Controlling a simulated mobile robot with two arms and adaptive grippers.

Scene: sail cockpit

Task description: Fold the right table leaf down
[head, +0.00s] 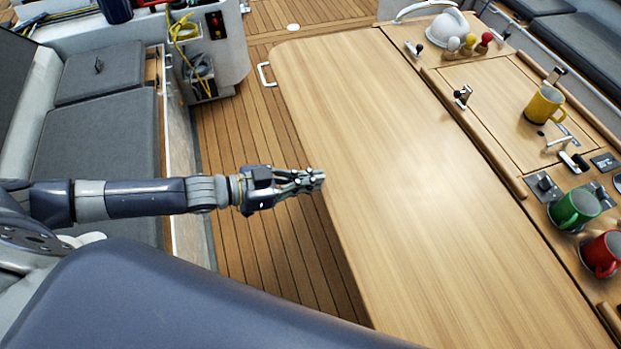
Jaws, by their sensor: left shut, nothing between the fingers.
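The wooden table leaf (390,150) is up and flat, level with the middle part of the table (490,95). It fills the centre of the head view. A white handle (266,75) sticks out from its far left edge. My left gripper (318,179) is shut and empty. Its fingertips are at the leaf's left long edge in the picture; I cannot tell whether they touch it. My right gripper is not in view.
Yellow (544,103), green (575,209) and red (605,254) mugs stand on the table's middle part. A grey cushioned bench (95,130) lies to the left. Planked floor (235,140) is clear between bench and leaf.

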